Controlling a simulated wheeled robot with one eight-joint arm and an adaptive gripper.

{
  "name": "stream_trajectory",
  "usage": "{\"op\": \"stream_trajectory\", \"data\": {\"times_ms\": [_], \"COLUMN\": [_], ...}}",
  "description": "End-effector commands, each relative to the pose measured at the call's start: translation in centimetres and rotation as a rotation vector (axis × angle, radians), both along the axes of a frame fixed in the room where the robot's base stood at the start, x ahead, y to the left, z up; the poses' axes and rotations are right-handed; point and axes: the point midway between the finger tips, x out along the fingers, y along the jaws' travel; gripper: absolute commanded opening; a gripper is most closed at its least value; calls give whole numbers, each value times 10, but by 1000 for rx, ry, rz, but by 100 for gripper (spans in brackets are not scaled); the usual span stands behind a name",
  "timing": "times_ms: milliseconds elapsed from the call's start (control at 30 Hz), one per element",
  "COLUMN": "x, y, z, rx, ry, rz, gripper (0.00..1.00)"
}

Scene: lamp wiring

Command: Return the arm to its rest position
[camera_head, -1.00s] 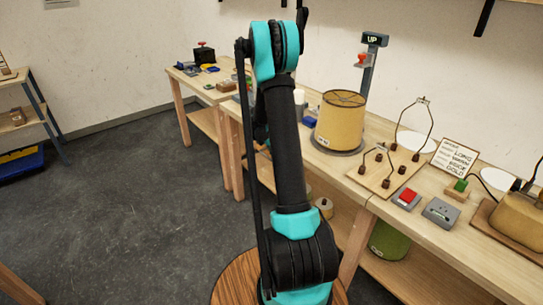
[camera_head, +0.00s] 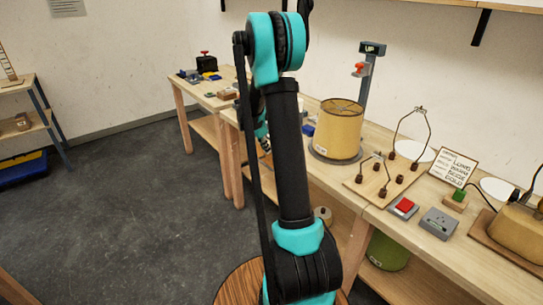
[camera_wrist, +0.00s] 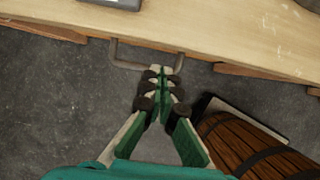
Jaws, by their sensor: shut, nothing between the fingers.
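My gripper (camera_wrist: 160,82) shows in the wrist view with its fingers together and nothing between them. It points toward the workbench edge, over the grey floor. A bent metal handle (camera_wrist: 146,66) on the bench's front lies just beyond the fingertips in the picture; I cannot tell whether they touch. In the head view my teal and black arm stands up in the middle, and my gripper is hidden there behind the arm.
The workbench (camera_head: 412,222) bears a lampshade (camera_head: 338,130), a wiring board (camera_head: 372,190), a red button box (camera_head: 404,207) and a grey box (camera_head: 439,222). Open floor (camera_head: 120,200) lies left.

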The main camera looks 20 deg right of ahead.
Motion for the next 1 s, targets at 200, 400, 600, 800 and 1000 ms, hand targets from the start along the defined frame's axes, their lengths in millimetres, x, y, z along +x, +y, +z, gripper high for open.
{"op": "stream_trajectory", "data": {"times_ms": [200, 400, 600, 800, 1000], "x": [-1, -25, -85, -152, -220], "y": [6, 18, 45, 73, 99], "z": [8, 20, 40, 50, 48], "rx": [1, 44, 157, 291, 432], "ry": [-1, -64, -209, -336, -432], "rz": [-1, -117, -417, -747, -1088], "gripper": [0, 0, 0, 0, 0]}}
